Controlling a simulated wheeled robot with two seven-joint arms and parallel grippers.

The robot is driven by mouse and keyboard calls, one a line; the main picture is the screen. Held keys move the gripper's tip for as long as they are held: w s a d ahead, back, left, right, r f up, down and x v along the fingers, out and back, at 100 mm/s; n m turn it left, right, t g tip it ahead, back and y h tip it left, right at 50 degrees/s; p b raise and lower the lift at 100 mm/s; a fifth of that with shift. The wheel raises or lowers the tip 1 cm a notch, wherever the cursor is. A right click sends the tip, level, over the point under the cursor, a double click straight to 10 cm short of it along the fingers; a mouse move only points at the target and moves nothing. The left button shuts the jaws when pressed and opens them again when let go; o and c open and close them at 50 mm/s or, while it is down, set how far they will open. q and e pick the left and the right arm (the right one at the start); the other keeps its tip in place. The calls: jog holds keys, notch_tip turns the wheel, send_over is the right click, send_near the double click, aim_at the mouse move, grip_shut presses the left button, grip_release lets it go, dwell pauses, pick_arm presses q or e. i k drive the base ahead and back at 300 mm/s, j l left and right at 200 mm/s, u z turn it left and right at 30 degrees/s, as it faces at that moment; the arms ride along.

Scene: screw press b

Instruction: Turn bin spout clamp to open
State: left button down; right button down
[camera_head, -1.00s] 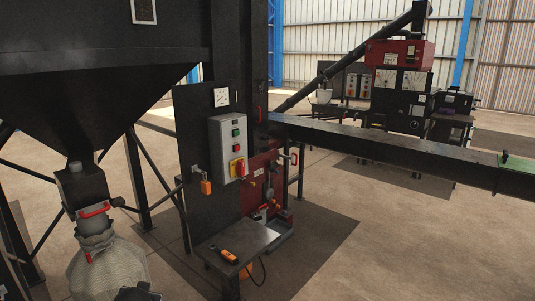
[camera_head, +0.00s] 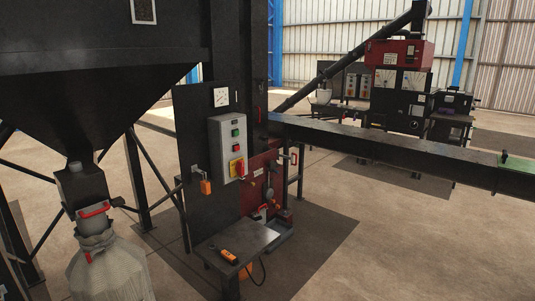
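The dark bin hopper (camera_head: 90,105) narrows down to a spout (camera_head: 83,184) at the left. A red curved handle (camera_head: 95,210) sits across the front of the spout, with a dark knob (camera_head: 118,202) at its right. Below it, a pale grey bag (camera_head: 110,275) hangs from the spout, gathered at its neck (camera_head: 96,241). A small red lever (camera_head: 88,257) shows at the left of the neck. I cannot tell whether the clamp is open or closed. Neither of my grippers is in view.
A grey control box (camera_head: 228,148) with buttons and a red-yellow switch is on a dark panel right of the spout. An orange padlock (camera_head: 206,187) hangs beside it. A small table (camera_head: 262,235) holds an orange handheld device (camera_head: 228,256). Dark frame legs flank the bag.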

aim_at(89, 256)
jog(key=u, duration=1.25)
